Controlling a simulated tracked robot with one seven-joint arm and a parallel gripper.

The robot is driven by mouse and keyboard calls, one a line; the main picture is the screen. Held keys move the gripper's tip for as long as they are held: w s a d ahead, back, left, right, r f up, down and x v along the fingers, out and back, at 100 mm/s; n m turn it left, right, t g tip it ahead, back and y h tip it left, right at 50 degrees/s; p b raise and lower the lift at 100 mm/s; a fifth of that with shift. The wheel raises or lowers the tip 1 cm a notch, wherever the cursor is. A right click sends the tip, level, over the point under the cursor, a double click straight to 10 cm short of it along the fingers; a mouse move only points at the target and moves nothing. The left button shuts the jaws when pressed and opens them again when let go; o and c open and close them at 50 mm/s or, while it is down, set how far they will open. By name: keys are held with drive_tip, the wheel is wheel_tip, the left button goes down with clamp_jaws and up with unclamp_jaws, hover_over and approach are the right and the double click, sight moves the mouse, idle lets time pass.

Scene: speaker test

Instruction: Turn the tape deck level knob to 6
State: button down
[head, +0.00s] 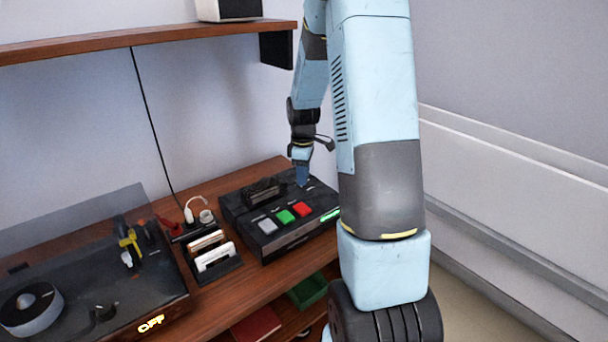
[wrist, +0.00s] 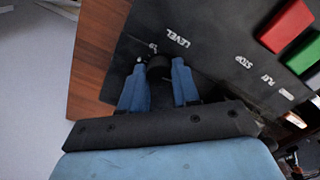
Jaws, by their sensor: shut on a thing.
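The tape deck (head: 257,217) is a black box on the wooden bench, with grey, green and red buttons on its front part. In the wrist view its black top (wrist: 215,35) shows the word LEVEL and a round black level knob (wrist: 158,66). My gripper (wrist: 158,85) has its blue fingers on either side of the knob and is shut on it. In the head view my gripper (head: 302,175) reaches down to the deck's back right corner. A small number shows beside the knob; most of the scale is hidden, and I cannot read the knob's setting.
A turntable (head: 100,270) with a dark clear cover and a lit OFF sign stands at the left. A small rack (head: 215,258) with cards stands between it and the deck. A shelf (head: 150,40) hangs above. A green tray (head: 308,290) lies below.

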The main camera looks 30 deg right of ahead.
drive_tip(key=m, duration=0.4)
drive_tip(key=shift+w+r+m, duration=0.15)
drive_tip(key=shift+m, duration=0.15)
drive_tip(key=m, duration=0.3)
drive_tip(key=shift+m, duration=0.3)
drive_tip(key=m, duration=1.2)
drive_tip(key=shift+m, duration=0.3)
drive_tip(key=m, duration=0.4)
drive_tip(key=shift+m, duration=0.3)
drive_tip(key=c, duration=1.2)
unclamp_jaws()
drive_tip(key=shift+w, duration=0.1)
drive_tip(key=o, duration=0.4)
